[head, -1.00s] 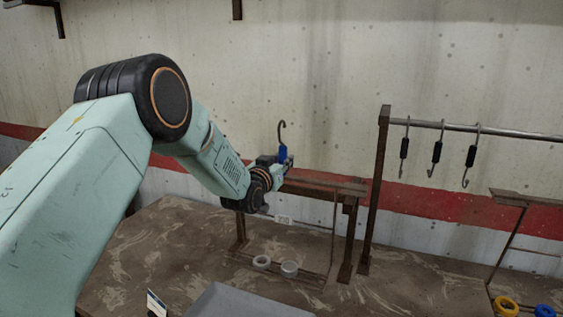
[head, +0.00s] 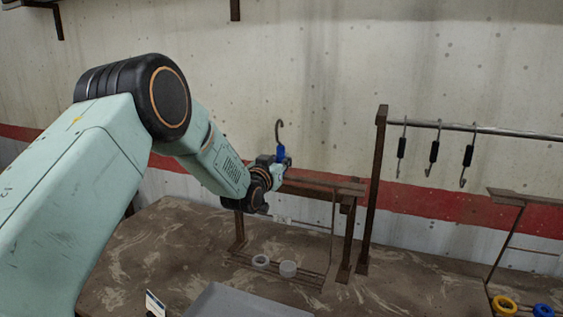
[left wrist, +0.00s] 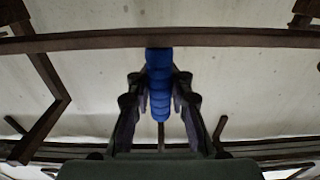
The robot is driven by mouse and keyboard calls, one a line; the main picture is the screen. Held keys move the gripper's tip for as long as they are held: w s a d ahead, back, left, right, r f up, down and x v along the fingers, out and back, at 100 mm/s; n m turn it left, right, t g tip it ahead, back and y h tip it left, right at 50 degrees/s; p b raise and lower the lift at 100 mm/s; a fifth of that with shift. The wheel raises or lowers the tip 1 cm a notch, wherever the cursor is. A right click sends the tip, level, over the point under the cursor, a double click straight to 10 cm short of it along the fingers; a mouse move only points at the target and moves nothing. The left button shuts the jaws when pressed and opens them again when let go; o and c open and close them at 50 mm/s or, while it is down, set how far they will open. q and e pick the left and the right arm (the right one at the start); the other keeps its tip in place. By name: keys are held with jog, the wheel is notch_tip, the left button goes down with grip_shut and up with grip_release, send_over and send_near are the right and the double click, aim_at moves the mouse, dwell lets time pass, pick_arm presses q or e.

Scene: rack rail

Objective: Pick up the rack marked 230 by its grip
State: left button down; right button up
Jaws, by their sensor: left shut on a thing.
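My left gripper (head: 276,163) is shut on a ribbed blue grip (head: 281,153), with a dark hook (head: 280,130) rising above it. In the left wrist view the blue grip (left wrist: 159,85) stands between the two dark fingers (left wrist: 160,108). A brown rack-like frame (head: 348,187) is behind and to the right of the gripper, with thin bars low down. I cannot tell whether the blue grip joins this frame. No number 230 is legible. My right gripper is not in view.
Several black-gripped hooks (head: 434,152) hang from a metal rail (head: 500,133) at right. Another brown frame (head: 525,197) with yellow (head: 504,306) and blue rings stands at far right. A grey surface (head: 240,302) is in front.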

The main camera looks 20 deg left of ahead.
aim_at(279, 150)
pick_arm(q)
jog(key=shift+a+r+p, duration=0.15)
jog(key=shift+r+p, duration=0.15)
jog(key=shift+r, duration=0.25)
jog(key=shift+r+p, duration=0.35)
jog(key=shift+r, duration=0.75)
jog(key=shift+s, duration=0.1)
